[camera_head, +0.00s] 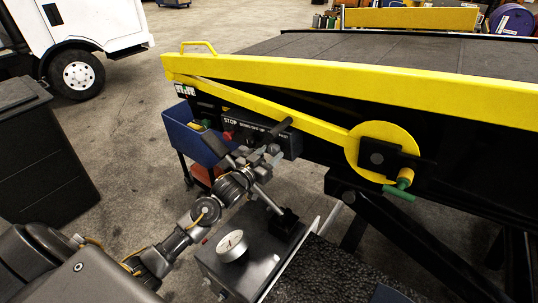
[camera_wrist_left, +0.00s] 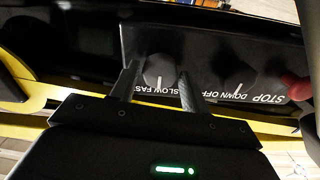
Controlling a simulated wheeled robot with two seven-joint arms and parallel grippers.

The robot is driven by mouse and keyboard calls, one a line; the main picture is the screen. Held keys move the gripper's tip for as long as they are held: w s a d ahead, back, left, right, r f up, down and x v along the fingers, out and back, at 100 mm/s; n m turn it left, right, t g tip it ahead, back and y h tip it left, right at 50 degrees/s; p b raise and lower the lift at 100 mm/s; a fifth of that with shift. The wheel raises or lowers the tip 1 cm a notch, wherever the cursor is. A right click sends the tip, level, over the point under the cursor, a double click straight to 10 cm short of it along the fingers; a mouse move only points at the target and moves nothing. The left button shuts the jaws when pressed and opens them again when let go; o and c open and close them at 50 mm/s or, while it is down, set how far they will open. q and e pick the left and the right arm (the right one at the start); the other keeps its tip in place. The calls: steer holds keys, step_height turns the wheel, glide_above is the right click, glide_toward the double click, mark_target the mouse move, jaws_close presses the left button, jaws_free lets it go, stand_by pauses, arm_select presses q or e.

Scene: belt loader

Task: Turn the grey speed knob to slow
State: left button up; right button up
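The dark control panel (camera_head: 262,136) is on the side of the belt loader, under the yellow rail. In the left wrist view the grey speed knob (camera_wrist_left: 158,70) shows on the panel, with a white pointer line and the words SLOW and FAST, upside down, beside it. My left gripper (camera_wrist_left: 159,78) has its two fingers apart, one on each side of the knob in the picture. Whether they touch it cannot be told. In the head view the left gripper (camera_head: 262,152) is at the panel and hides the knob. My right gripper is not in view.
A second knob (camera_wrist_left: 238,78) marked DOWN OFF and a red STOP button (camera_wrist_left: 297,89) sit beside it on the panel. A blue bin (camera_head: 195,137) stands left of the panel. A grey box with a gauge (camera_head: 232,246) is below. A green handle (camera_head: 399,193) projects at right.

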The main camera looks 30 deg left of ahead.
arm_select(q)
steer(key=shift+o, duration=1.2)
steer(key=shift+s, duration=0.15)
steer(key=s+a+b, duration=0.1)
steer(key=s+b, duration=0.2)
steer(key=s, duration=0.7)
steer(key=shift+s+a+b, duration=0.2)
steer(key=shift+b, duration=0.1)
